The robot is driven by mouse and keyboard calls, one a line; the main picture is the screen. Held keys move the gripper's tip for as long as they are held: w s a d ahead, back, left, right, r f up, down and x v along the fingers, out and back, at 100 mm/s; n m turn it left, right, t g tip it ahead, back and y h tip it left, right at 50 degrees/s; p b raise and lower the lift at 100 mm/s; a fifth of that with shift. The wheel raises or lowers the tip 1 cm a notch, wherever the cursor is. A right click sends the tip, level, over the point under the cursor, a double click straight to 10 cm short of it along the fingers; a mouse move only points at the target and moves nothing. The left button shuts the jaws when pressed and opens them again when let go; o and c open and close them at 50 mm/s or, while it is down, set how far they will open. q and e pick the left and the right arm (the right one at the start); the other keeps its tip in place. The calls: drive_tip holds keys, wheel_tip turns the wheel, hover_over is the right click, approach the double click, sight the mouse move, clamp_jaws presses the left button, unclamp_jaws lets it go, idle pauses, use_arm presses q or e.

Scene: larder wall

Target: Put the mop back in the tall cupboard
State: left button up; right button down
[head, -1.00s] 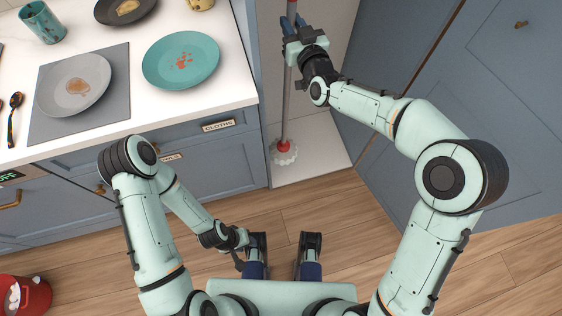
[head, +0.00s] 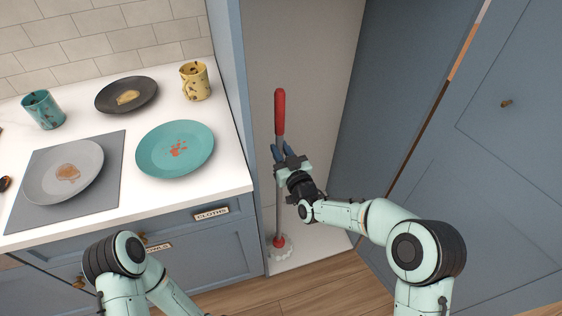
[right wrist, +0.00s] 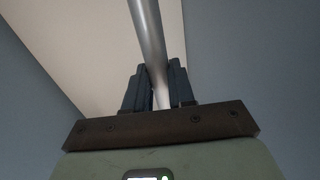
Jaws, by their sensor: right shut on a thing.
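The mop (head: 279,195) has a grey pole, a red grip at the top and a white head at the bottom. It stands nearly upright inside the tall cupboard (head: 315,70), its head on the pale cupboard floor near the front left. My right gripper (head: 281,153) is shut on the pole just below the red grip. In the right wrist view the pole (right wrist: 149,45) runs between the two dark fingers. The cupboard's blue door (head: 395,90) stands open on the right. My left gripper is out of the head view; only part of that arm shows at the lower left.
A white counter (head: 110,215) left of the cupboard holds a teal plate (head: 175,162), a grey plate (head: 50,180), a dark plate (head: 112,103), a teal mug (head: 43,112) and a yellow mug (head: 200,88). Drawers with labels are below it. The cupboard looks otherwise empty.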

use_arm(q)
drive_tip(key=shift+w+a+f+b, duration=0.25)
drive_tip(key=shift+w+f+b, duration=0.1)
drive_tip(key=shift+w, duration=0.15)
use_arm(e)
wheel_tip(320, 180, down, 4)
drive_tip(key=shift+r, duration=0.1)
drive_tip(key=shift+f, duration=0.2)
drive_tip(key=c, duration=1)
unclamp_jaws()
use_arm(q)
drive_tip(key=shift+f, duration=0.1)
use_arm(e)
drive_tip(key=shift+o, duration=0.2)
